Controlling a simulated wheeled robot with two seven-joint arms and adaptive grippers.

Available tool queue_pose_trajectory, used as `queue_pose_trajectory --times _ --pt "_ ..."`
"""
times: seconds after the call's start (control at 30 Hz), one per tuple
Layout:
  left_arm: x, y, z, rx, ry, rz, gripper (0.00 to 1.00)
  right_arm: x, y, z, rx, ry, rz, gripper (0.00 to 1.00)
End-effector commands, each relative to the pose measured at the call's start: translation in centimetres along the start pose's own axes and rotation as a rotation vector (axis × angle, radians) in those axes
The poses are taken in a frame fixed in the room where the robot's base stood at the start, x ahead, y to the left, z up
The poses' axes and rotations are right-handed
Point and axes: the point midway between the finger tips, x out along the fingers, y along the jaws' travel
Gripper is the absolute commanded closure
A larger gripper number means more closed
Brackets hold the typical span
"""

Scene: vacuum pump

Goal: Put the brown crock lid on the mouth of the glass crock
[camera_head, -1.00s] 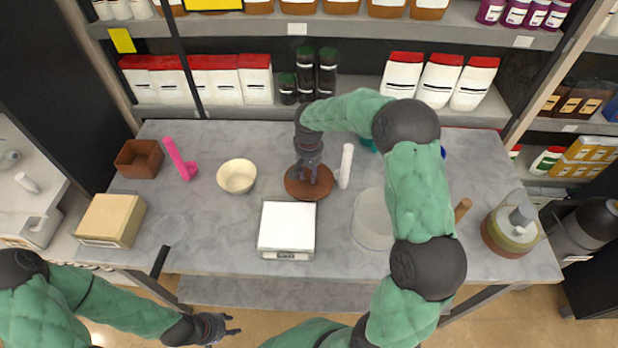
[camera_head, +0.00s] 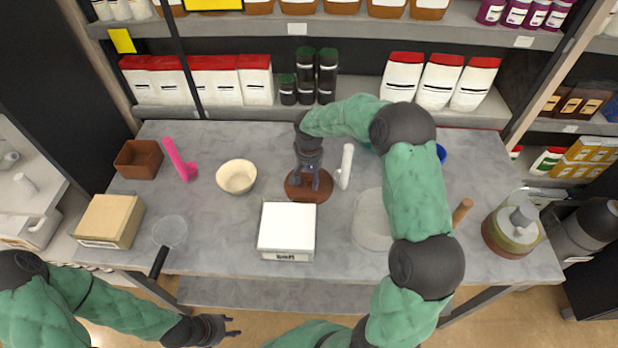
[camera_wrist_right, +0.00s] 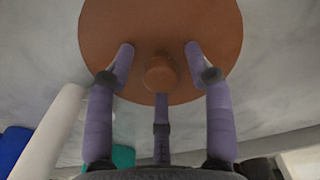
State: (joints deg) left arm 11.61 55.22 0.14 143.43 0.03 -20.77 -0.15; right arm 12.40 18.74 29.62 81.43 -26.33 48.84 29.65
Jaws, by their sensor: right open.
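The brown crock lid (camera_head: 322,194) lies flat on the grey table, near its middle. In the right wrist view the lid (camera_wrist_right: 160,25) shows as a brown disc with a round knob (camera_wrist_right: 161,74). My right gripper (camera_head: 309,184) points down over the lid. Its fingers (camera_wrist_right: 160,65) are open on either side of the knob, apart from it. The glass crock (camera_head: 371,222) stands right of the lid, clear and partly hidden by my right arm. My left gripper (camera_head: 232,327) is off the table's front edge, with its fingers apart and nothing between them.
A cream bowl (camera_head: 237,177), pink item (camera_head: 178,158), brown tray (camera_head: 139,158) and cardboard box (camera_head: 111,220) stand to the left. Shelves rise behind.

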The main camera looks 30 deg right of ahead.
Motion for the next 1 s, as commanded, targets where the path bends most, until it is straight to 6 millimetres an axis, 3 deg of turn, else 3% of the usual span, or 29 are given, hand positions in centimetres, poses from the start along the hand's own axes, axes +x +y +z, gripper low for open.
queue_pose_trajectory --times 0.17,0.6,0.77,0.8,1.0 --pt "-0.4 0.2 0.0 0.000 0.000 0.000 0.60 -1.9 -0.1 -0.1 0.000 0.004 -0.001 0.47" --pt "-1.6 0.6 0.1 0.000 0.000 0.000 0.60 -10.2 0.0 -0.1 0.000 0.003 0.000 0.47" --pt "-1.8 0.6 0.1 0.000 0.000 0.000 0.60 -11.7 0.0 0.0 0.000 0.001 0.000 0.47" --pt "-1.8 0.6 0.1 0.000 0.000 0.000 0.60 -11.9 0.0 0.0 0.001 0.001 0.000 0.42" --pt "-0.8 0.3 0.0 0.000 0.000 0.000 0.60 -11.5 -0.1 0.0 0.159 0.001 0.000 0.42"
